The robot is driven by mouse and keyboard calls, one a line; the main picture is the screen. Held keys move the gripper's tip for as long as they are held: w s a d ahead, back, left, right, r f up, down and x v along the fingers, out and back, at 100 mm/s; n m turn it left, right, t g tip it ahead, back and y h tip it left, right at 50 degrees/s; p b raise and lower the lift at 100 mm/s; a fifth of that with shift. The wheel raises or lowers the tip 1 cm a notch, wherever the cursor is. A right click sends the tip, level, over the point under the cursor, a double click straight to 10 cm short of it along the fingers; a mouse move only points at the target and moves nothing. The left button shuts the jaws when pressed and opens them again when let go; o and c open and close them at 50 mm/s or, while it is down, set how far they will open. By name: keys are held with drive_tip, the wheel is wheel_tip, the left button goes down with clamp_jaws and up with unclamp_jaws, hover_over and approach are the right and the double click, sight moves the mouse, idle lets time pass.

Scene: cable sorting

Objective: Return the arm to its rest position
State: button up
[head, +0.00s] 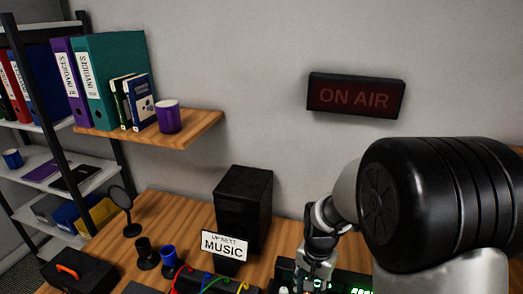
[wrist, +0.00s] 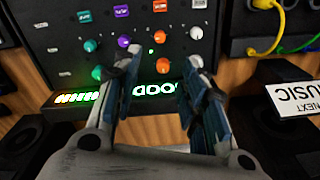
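My gripper (wrist: 160,75) shows in the wrist view with its two fingers spread apart and nothing held between them. It points at a dark control panel (wrist: 68,22) with coloured knobs and a lit green display. Whether the fingertips touch the panel cannot be told. In the head view my arm (head: 420,200) fills the lower right and bends down to the desk. The fingers there are small and partly cut off by the bottom edge.
A black speaker (head: 243,205) and a "MUSIC" sign (head: 225,245) stand on the wooden desk (head: 165,215) left of my arm. Coloured cables (head: 215,284) lie in front. A shelf (head: 160,138) and an "ON AIR" sign (head: 356,96) are on the wall.

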drive_tip(key=s+r+n+t, duration=0.25)
drive_tip(key=s+r, duration=0.55)
drive_tip(key=r, duration=0.6)
drive_tip(key=s+r+n+t, duration=0.1)
drive_tip(key=s+r+n, duration=0.4)
drive_tip(key=s, duration=0.7)
drive_tip(key=shift+s+r+t, duration=0.35)
drive_tip(key=shift+r, duration=0.05)
drive_tip(key=shift+d, duration=0.1)
drive_tip(key=shift+c, duration=0.7)
